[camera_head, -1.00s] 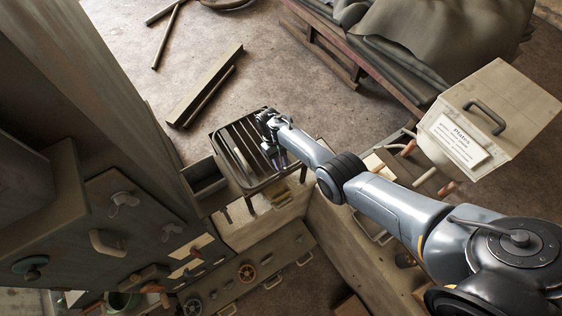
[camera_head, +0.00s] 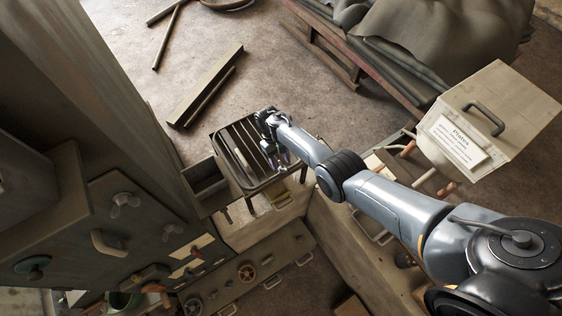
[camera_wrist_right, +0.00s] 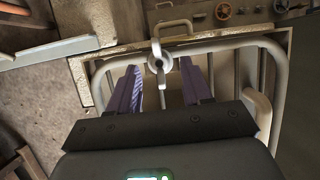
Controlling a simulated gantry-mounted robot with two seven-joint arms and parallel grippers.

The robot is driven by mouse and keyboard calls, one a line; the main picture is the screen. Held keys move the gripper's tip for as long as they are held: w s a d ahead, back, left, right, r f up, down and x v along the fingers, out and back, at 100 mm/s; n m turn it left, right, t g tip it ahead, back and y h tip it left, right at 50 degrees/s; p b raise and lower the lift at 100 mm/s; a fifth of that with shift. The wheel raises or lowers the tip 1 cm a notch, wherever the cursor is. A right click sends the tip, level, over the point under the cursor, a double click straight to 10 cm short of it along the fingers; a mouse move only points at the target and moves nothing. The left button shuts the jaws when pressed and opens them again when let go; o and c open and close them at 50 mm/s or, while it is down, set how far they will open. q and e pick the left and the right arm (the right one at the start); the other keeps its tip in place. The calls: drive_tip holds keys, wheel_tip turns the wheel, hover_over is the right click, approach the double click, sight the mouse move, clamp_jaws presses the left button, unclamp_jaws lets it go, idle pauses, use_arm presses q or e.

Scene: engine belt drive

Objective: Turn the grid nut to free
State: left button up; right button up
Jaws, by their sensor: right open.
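The grid (camera_head: 232,150), a dark metal frame with parallel bars, lies over a box opening near the middle of the head view. Its pale rounded frame also shows in the right wrist view (camera_wrist_right: 225,43). A pale metal nut with a round hub and a narrow upright wing (camera_wrist_right: 158,60) sits at the grid's top bar there. My right gripper (camera_wrist_right: 161,72) is open, its two purple fingers on either side of the nut with visible gaps. In the head view my right gripper (camera_head: 270,152) is over the grid's right side, partly hiding it. My left gripper is out of view.
A dark cabinet with a wing-shaped knob (camera_head: 125,205) and handles stands at left. A labelled box (camera_head: 500,115) stands at right. An open bin (camera_head: 205,180) adjoins the grid.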

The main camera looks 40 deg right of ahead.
sight(284, 165)
use_arm(q)
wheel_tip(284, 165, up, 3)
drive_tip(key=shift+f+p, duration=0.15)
drive_tip(key=shift+p, duration=1)
use_arm(e)
drive_tip(key=v, duration=0.9)
drive_tip(key=shift+r, duration=0.2)
drive_tip(key=shift+f, duration=0.1)
